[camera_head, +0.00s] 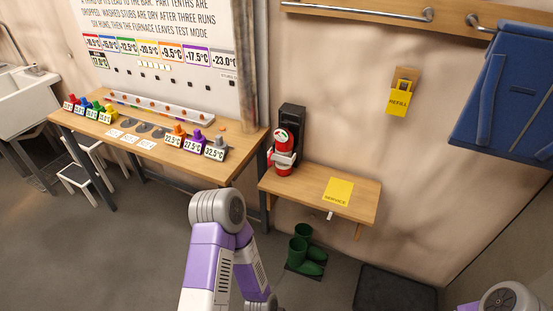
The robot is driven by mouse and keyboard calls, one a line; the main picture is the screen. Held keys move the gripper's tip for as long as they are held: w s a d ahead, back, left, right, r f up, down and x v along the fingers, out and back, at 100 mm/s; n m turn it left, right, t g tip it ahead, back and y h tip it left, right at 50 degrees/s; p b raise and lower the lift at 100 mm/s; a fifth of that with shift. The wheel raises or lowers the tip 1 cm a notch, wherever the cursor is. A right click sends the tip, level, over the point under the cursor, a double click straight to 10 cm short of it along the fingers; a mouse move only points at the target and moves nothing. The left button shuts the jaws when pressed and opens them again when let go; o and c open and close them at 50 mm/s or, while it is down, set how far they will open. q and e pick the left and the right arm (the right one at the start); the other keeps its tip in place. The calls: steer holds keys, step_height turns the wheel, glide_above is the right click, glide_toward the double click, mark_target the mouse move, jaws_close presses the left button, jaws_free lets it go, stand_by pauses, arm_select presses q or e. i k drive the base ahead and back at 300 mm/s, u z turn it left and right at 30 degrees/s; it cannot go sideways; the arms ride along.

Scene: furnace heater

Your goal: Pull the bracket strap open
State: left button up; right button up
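A small red cylinder (284,168), perhaps an extinguisher, stands upright on the wooden wall shelf (300,196) against a black wall bracket (291,117). A pale grey band (285,157) crosses the front of the cylinder and looks like the bracket strap. It appears closed around the cylinder, but its latch is too small to tell. A round green and white face shows at the cylinder's top. My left arm rises at the bottom centre, below and left of the shelf, with its gripper out of view. Only a bit of my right arm shows at the bottom right corner, without its gripper.
A yellow service card (338,191) lies on the shelf. Green boots (307,251) and a dark mat (394,290) are on the floor below. A long wooden table (150,145) with numbered coloured pieces stands left. A blue padded panel (510,90) hangs at right.

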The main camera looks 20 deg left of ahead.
mark_target(280, 159)
steer(key=k, duration=0.65)
steer(key=u, duration=0.6)
steer(key=i, duration=0.65)
steer(key=u, duration=0.5)
steer(key=i, duration=1)
steer(key=z, duration=0.5)
